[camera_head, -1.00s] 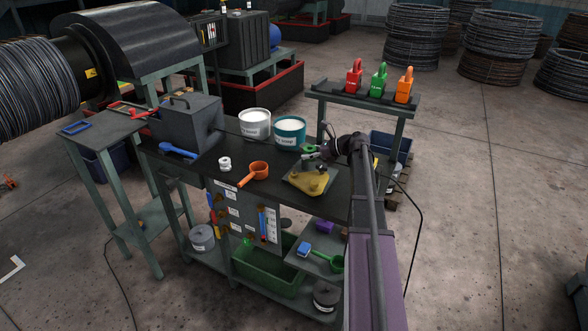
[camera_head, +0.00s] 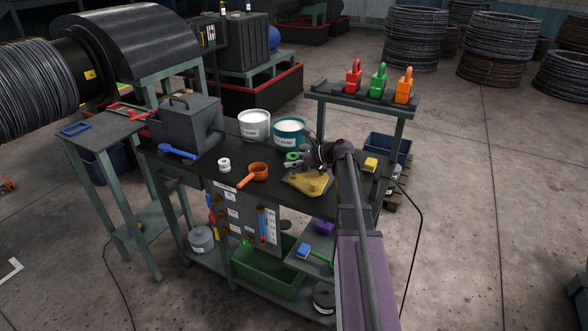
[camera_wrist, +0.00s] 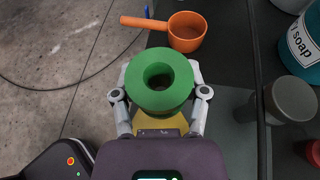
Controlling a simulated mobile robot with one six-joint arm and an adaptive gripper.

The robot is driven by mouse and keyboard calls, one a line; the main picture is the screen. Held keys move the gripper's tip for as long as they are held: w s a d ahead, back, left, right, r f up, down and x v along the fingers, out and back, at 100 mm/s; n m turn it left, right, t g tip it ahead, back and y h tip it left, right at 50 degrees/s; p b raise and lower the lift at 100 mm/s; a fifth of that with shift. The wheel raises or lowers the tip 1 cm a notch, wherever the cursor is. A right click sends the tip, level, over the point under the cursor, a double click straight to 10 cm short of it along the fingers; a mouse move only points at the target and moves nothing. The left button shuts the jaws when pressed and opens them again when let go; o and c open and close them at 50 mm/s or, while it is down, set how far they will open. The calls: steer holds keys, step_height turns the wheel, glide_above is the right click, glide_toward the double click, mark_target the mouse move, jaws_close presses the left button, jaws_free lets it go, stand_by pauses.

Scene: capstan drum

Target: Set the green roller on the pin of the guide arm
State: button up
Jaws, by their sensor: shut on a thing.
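The green roller (camera_wrist: 160,82) is a thick ring with a hole through it. In the wrist view my gripper (camera_wrist: 160,90) has a finger on each side of it and is shut on it. In the head view the roller (camera_head: 292,156) shows at the tip of my gripper (camera_head: 297,161), above the bench. The yellow guide arm (camera_head: 308,184) lies on a grey plate on the bench, just below and in front of the gripper. In the wrist view part of the guide arm (camera_wrist: 165,123) shows beneath the roller. I cannot make out its pin clearly.
An orange scoop (camera_head: 258,172) and a white spool (camera_head: 224,165) lie left of the guide arm. White (camera_head: 254,124) and teal (camera_head: 289,132) buckets stand behind. A yellow block (camera_head: 370,164) sits to the right. A grey cylinder (camera_wrist: 292,100) stands right in the wrist view.

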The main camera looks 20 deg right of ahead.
mark_target(295, 167)
steer(key=shift+d+f+b, duration=0.1)
steer(key=shift+f+b, duration=1.4)
steer(key=shift+f, duration=0.25)
steer(key=shift+f, duration=0.1)
steer(key=o, duration=1.1)
steer(key=shift+o, duration=0.2)
steer(key=shift+s+d+r+p, duration=0.35)
steer(key=shift+d+r, duration=0.05)
steer(key=shift+r, duration=0.05)
steer(key=p+v, duration=0.4)
steer(key=v, duration=0.6)
steer(key=shift+s+d+r, duration=0.1)
steer(key=shift+s+d, duration=0.2)
